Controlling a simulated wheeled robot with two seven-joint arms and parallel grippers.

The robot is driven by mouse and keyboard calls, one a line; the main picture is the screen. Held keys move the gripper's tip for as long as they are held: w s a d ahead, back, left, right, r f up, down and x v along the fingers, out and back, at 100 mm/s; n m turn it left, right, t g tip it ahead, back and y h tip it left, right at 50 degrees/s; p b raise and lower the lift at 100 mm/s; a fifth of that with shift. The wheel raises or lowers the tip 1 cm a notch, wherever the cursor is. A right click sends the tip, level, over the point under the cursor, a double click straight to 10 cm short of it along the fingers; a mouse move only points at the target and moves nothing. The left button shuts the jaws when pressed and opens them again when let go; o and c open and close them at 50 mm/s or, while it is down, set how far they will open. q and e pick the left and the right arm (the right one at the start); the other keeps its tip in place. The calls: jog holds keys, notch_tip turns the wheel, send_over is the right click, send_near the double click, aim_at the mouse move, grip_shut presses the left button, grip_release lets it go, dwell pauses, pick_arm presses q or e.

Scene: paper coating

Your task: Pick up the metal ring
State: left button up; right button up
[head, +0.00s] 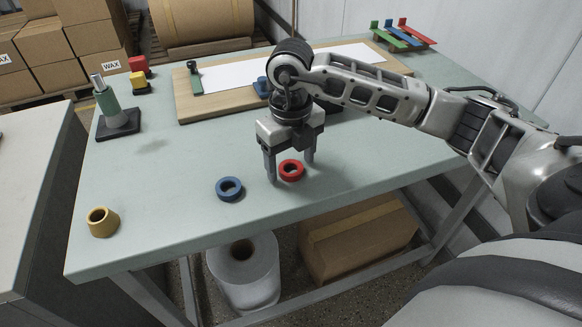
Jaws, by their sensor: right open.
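Three rings lie on the pale green table (180,220), and I cannot tell which of them is metal. The red ring (291,178) lies near the front edge. The blue ring (229,198) lies to its left, and the taller yellow ring (103,230) stands at the front left corner. My right gripper (290,166) points down at the red ring with its fingers apart. One finger shows on each side of the ring; whether they touch it I cannot tell. My left gripper is not in view.
A wooden board (222,106) with white paper lies behind my right gripper. A green post with a metal top (107,101) stands on a dark base at the left. Red and yellow blocks (138,80) sit behind it. Colored strips (403,34) lie at the back right.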

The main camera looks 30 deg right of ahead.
jog(key=shift+f, duration=0.25)
jog(key=c, duration=1.1)
jog(key=shift+r, duration=0.1)
